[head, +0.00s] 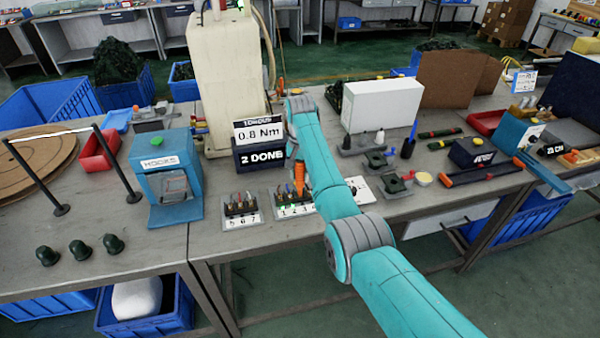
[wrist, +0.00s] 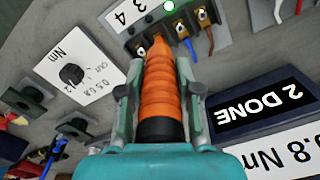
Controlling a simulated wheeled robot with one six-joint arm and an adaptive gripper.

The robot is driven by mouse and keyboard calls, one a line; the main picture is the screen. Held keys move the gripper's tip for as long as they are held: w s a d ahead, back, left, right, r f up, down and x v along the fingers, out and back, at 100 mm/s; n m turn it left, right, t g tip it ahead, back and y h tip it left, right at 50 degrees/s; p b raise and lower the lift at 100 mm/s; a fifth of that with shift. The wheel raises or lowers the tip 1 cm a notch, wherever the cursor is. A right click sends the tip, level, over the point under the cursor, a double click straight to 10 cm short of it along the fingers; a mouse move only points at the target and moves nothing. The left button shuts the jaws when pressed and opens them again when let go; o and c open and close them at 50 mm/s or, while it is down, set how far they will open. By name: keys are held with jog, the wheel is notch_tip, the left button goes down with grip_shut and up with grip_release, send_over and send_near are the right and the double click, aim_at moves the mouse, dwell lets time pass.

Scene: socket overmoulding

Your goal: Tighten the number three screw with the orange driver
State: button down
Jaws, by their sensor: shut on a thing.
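My gripper (wrist: 160,92) is shut on the orange driver (wrist: 163,75), with one finger on each side of its ribbed handle. In the head view the orange driver (head: 299,179) stands roughly upright over the numbered terminal block (head: 282,203), partly beside my arm. In the wrist view the driver's tip end reaches the dark terminal block (wrist: 135,35), beside brass screws with coloured wires. The block's label strip (wrist: 127,12) shows 3 and 4. Whether the tip sits in the number three screw is hidden. A green light shows on the block.
The torque display (head: 260,135) reads 0.8 Nm and 2 DONE. A second terminal block (head: 240,205) marked 5, 6, 7 stands left. A dial card (wrist: 72,73) lies near the gripper. Small fixtures (head: 380,160) crowd the right.

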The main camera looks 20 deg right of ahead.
dwell(0.8)
notch_tip(320, 180, up, 5)
dwell(0.6)
